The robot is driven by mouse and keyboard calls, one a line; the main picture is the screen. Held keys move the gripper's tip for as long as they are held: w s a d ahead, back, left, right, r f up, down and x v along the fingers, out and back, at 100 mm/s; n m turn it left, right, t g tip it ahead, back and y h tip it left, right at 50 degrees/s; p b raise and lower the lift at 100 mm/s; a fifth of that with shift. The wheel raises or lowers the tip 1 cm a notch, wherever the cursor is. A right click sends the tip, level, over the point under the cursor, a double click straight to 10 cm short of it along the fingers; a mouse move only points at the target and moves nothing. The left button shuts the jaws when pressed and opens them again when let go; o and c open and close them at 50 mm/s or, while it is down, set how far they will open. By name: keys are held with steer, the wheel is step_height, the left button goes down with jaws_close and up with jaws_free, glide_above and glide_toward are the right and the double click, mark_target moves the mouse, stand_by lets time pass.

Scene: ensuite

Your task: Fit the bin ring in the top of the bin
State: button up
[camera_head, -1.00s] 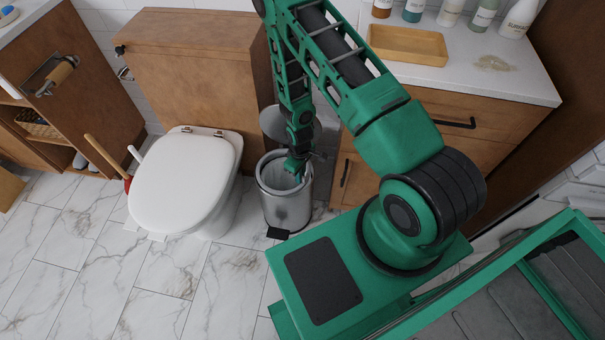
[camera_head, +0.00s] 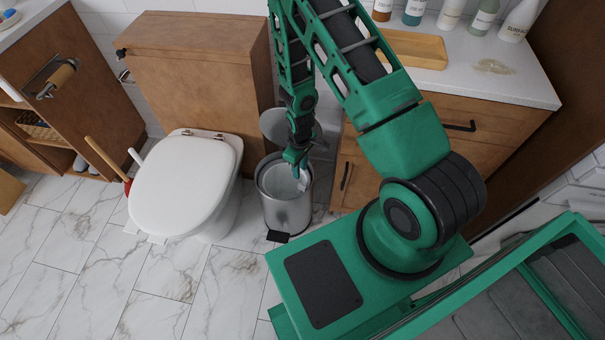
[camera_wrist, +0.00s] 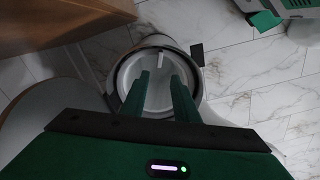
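The bin (camera_head: 287,208) is a grey metal cylinder standing on the floor just right of the toilet, with its round lid (camera_head: 273,124) raised behind it. In the wrist view the bin's round mouth (camera_wrist: 116,75) lies below my fingers, with a pale rim and a darker band. I cannot clearly tell the bin ring from the bin's own rim. A small pale tab (camera_wrist: 159,60) shows inside the mouth, beyond the fingertips. My gripper (camera_head: 299,168) points down over the mouth. Its two green fingers (camera_wrist: 161,75) are apart, with nothing visibly clamped between them.
The toilet (camera_head: 185,185) stands close on the left of the bin. A wooden cabinet with a white counter (camera_head: 490,70) is behind and right, holding a wooden tray (camera_head: 415,50) and several bottles. A black pedal (camera_head: 278,236) sticks out at the bin's front. The marble floor in front is clear.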

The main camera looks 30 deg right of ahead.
step_height(320, 180, up, 6)
stand_by(0.4)
steer(key=shift+r, duration=0.1)
step_height(320, 180, up, 28)
steer(key=m+t, duration=0.3)
steer(key=s+d+r+m+t, duration=0.1)
steer(key=s+r+m, duration=0.1)
steer(key=s+r, duration=0.4)
steer(key=s+d+r+m, duration=0.1)
steer(key=s+d+r, duration=0.15)
steer(key=r, duration=0.65)
steer(key=s+d+f+m+g, duration=0.1)
steer(key=s+d+m+g, duration=0.1)
steer(key=s+d, duration=0.3)
steer(key=s+d+f+m+g, duration=0.1)
steer(key=s+d+m, duration=0.3)
steer(key=s, duration=0.8)
steer(key=shift+d+f+g, duration=0.25)
steer(key=shift+d+g, duration=0.25)
